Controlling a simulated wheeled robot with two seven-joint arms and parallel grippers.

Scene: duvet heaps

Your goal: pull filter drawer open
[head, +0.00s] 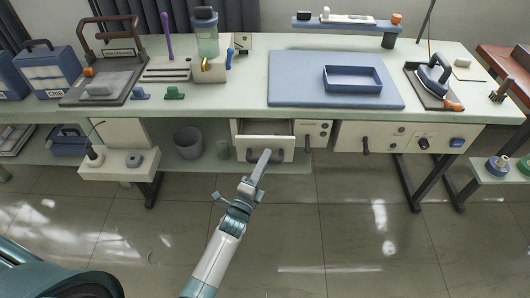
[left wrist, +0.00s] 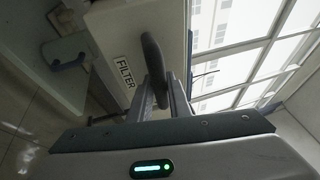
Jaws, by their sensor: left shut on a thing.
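The filter drawer (head: 284,143) under the workbench stands partly out, and its hollow inside shows from above. Its pale front with the FILTER label (left wrist: 124,72) shows in the left wrist view. The dark curved drawer handle (left wrist: 152,58) runs between the fingers of my left gripper (left wrist: 166,98), which is shut on it. In the head view my left gripper (head: 264,157) is at the drawer front and covers part of the handle. My right gripper is not in view.
The workbench (head: 250,92) carries a blue mat (head: 290,92) with a blue tray (head: 352,88), and an iron (head: 434,75). A grey bin (head: 188,143) stands left of the drawer. A panel with knobs (head: 405,138) is to its right. The floor in front is clear.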

